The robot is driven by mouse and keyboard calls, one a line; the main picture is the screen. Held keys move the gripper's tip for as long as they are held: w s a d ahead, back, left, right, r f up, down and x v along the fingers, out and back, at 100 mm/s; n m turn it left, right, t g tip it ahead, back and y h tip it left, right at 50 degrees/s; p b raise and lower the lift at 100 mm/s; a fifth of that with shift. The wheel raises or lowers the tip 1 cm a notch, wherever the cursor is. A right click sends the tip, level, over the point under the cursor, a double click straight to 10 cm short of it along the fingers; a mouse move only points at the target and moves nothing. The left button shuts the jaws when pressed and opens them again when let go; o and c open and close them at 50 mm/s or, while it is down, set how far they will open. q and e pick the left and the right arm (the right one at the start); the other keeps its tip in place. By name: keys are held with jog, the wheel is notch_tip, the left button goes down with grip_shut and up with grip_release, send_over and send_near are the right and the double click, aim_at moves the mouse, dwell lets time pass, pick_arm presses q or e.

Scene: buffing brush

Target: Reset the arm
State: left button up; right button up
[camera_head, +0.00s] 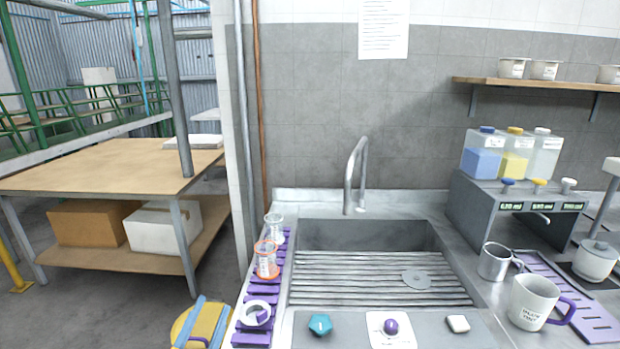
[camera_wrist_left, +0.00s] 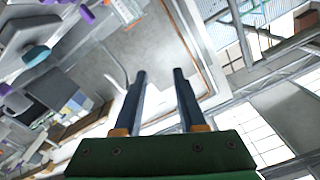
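My left gripper (camera_head: 214,305) shows at the bottom edge of the head view, left of the counter, as two blue fingers apart from each other. In the left wrist view its two dark fingers (camera_wrist_left: 160,72) stand apart with nothing held between them. A yellow rounded thing (camera_head: 187,326) shows by the fingers in the head view; I cannot tell what it is. My right gripper is not in view. I cannot make out a buffing brush.
A sink (camera_head: 370,235) with a slatted rack and a tap (camera_head: 355,175) lies ahead. Glass cups (camera_head: 266,260) stand on a purple-slatted strip on its left. A dispenser (camera_head: 515,210), a metal cup (camera_head: 495,262) and a white mug (camera_head: 533,302) stand right. A wooden table (camera_head: 105,165) stands back left.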

pick_arm(q)
jog(key=s+a+f+n+g+y, duration=0.1)
jog(key=s+f+g, duration=0.2)
jog(key=f, duration=0.4)
jog(key=s+a+f+n+g, duration=0.1)
jog(key=s+f+n+g, duration=0.2)
jog(key=f, duration=0.4)
jog(key=s+d+f+g, duration=0.1)
jog(key=s+f+g, duration=0.4)
jog(key=s, duration=0.3)
jog(key=s+d+f+g, duration=0.1)
jog(key=s+f+g, duration=0.35)
jog(key=s, duration=0.35)
notch_tip(320, 180, down, 19)
jog(key=s, duration=0.2)
jog(key=s+a+f+g, duration=0.2)
jog(key=s+f, duration=0.6)
jog(key=s, duration=0.3)
jog(key=shift+s+a+f+m+h, duration=0.2)
jog(key=shift+a+f+m+h, duration=0.05)
jog(key=shift+f+m+h, duration=0.1)
